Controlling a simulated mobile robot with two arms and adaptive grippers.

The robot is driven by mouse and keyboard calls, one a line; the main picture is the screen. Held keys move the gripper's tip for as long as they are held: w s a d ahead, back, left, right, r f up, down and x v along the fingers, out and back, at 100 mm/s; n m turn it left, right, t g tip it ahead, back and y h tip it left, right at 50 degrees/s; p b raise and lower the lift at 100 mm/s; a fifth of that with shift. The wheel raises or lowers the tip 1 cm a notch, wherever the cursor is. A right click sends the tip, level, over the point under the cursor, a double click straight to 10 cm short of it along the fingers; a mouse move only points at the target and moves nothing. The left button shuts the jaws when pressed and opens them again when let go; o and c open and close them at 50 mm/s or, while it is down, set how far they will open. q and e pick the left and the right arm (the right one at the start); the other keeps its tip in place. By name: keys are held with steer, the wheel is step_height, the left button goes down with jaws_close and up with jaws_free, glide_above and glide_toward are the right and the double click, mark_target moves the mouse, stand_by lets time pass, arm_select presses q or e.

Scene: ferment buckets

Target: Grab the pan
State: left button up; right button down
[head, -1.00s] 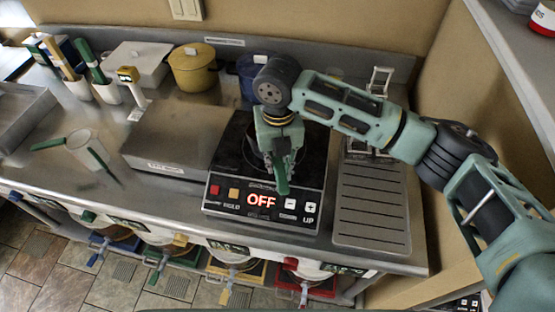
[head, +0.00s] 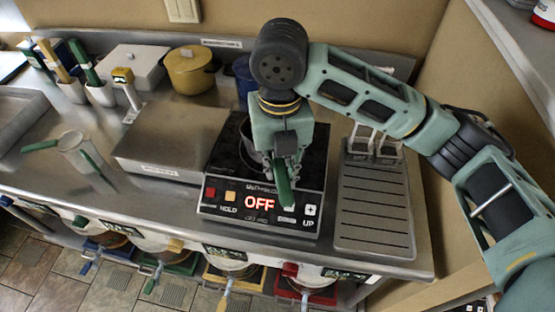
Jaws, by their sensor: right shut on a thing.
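My right gripper (head: 283,165) comes down over the black cooktop (head: 310,178) and is shut on the green handle (head: 285,190) of the pan. The handle sticks out below the fingers, toward the front panel reading OFF. The dark pan (head: 246,138) shows only as a curved edge to the left of the gripper; my wrist hides most of it. I cannot tell whether the pan touches the cooktop. My left gripper is out of view.
A steel box (head: 175,138) stands left of the cooktop, and a ridged drain tray (head: 374,205) lies right of it. A yellow pot (head: 190,70) and a blue pot (head: 243,82) stand behind. A pitcher (head: 78,152) with a green handle stands at left.

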mark_target(283, 187)
steer(key=shift+s+d+r+b, duration=0.1)
steer(key=shift+s+r, duration=0.45)
steer(key=shift+s, duration=0.3)
steer(key=shift+s+d+r+b, duration=0.1)
steer(key=shift+s+r, duration=0.4)
steer(key=shift+s, duration=0.35)
steer(key=shift+s+d+r+b, duration=0.1)
steer(key=shift+s+r, duration=0.45)
steer(key=shift+s, duration=0.3)
steer(key=shift+s, duration=0.1)
stand_by(1.2)
